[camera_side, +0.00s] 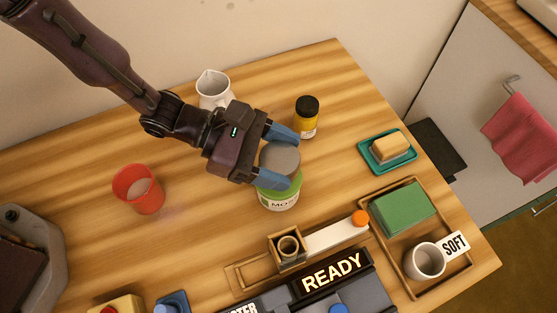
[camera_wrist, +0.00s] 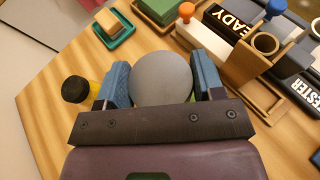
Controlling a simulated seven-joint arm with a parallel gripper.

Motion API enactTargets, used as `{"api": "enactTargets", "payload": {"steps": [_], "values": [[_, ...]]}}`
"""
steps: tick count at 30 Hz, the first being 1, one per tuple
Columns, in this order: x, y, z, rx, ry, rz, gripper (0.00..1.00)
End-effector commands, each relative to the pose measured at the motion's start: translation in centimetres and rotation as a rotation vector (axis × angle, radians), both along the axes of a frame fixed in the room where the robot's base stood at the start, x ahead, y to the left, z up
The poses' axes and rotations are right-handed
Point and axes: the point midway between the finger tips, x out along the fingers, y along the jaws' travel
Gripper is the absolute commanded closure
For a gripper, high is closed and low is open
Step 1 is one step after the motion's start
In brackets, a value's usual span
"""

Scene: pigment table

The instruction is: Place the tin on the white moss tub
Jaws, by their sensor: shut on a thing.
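My gripper (camera_side: 284,158) has two blue fingers and is shut on a round grey tin (camera_side: 279,158). The tin also shows between the fingers in the wrist view (camera_wrist: 161,77). Below it stands the white moss tub (camera_side: 279,202), with a green upper band and a label partly reading "MOSS". In the side view the tin overlaps the tub's top, and one finger hides part of the tub. I cannot tell whether the tin touches the tub. In the wrist view the tin hides nearly all of the tub.
A yellow jar with black lid (camera_side: 307,118) and a white pitcher (camera_side: 213,88) stand behind. A red cup (camera_side: 138,189) is at left. A wooden fixture (camera_side: 287,253) and READY panel (camera_side: 336,278) lie in front. A tray (camera_side: 444,281) and teal soap dish (camera_side: 369,160) are at right.

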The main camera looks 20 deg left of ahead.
Motion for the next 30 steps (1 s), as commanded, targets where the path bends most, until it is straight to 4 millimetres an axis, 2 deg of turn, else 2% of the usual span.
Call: {"api": "enactTargets", "payload": {"steps": [1,4,16,17,20,30], "values": [[-0.1,0.1,-1.1,0.003,0.005,-0.001,0.63],[-0.1,0.0,-2.1,0.003,0.002,-0.001,0.63],[-0.1,0.1,-2.6,0.002,0.003,0.0,0.63],[-0.1,0.1,-2.7,0.002,0.003,0.0,0.36],[-0.1,0.1,-2.6,0.002,0.002,0.0,0.13],[-0.1,0.1,-2.2,0.001,0.0,-0.001,0.13]]}}
